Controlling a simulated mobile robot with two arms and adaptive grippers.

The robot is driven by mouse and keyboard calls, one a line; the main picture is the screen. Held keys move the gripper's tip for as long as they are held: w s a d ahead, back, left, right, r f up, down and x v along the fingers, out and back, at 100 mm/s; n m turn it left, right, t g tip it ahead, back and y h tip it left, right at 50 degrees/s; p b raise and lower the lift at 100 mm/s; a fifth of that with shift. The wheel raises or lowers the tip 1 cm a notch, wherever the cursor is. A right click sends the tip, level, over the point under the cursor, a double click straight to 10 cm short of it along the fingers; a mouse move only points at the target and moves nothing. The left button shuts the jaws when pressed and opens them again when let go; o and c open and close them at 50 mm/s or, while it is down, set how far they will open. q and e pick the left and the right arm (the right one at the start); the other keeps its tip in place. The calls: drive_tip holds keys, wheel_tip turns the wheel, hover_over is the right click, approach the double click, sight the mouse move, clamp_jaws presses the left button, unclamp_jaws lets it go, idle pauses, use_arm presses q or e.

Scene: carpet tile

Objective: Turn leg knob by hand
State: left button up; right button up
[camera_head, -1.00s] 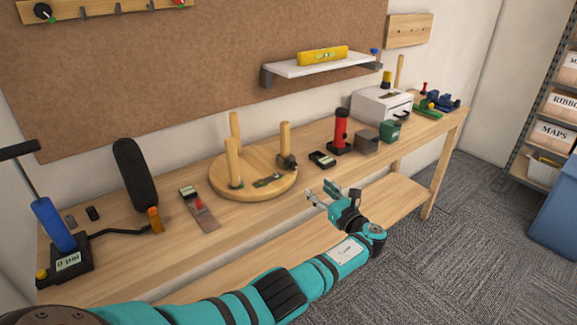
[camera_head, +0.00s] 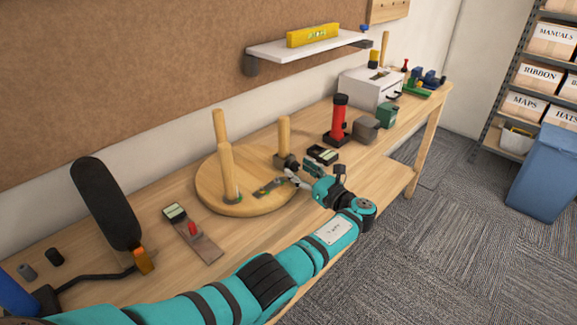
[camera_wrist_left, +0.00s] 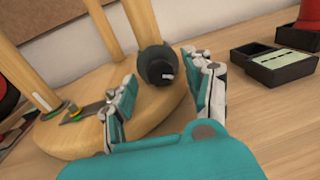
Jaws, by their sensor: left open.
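A round wooden stool seat (camera_head: 218,199) lies upside down on the workbench with three legs (camera_head: 284,136) standing up. A dark knob (camera_head: 284,162) sits at the foot of the right leg. In the left wrist view the knob (camera_wrist_left: 160,64) shows as a dark round end with a small pale mark, framed between the fingertips. My left gripper (camera_head: 297,176) is open and empty, just in front of the knob on the right. I cannot tell whether a finger touches it. My right gripper is out of view.
A flat tool (camera_head: 268,187) lies on the seat. A small dark open box (camera_head: 322,154) is close behind my left gripper. A red cylinder (camera_head: 340,117) stands farther right, and a gauge with a strap (camera_head: 192,234) lies to the left. Bare bench lies around the seat's front.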

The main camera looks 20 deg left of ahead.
use_arm(q)
drive_tip(key=shift+w+a, duration=0.1)
drive_tip(key=shift+r, duration=0.1)
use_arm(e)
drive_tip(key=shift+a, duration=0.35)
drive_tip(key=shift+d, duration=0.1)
